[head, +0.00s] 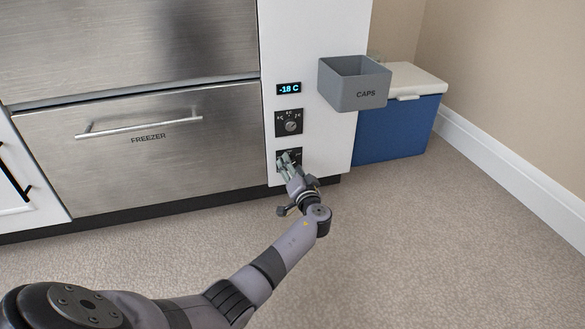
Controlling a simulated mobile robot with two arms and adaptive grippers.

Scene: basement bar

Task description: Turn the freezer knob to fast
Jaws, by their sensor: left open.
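The freezer drawer (180,150) is a brushed steel front labelled FREEZER. To its right, a white side panel (291,36) carries a display reading -18 C (289,88). Below the display is a black plate with a round upper knob (290,127) and small markings around it. A lower black plate (279,157) sits under that, mostly hidden. My left gripper (287,163) is open with its fingers at this lower plate. The knob there is hidden behind the fingers, and I cannot tell whether they touch it. My right gripper is not in view.
A grey CAPS bin (355,91) is fixed to the panel's right side, above and right of my left gripper. A blue cooler with a white lid (398,128) stands behind it by the wall. The floor (430,240) on the right is clear.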

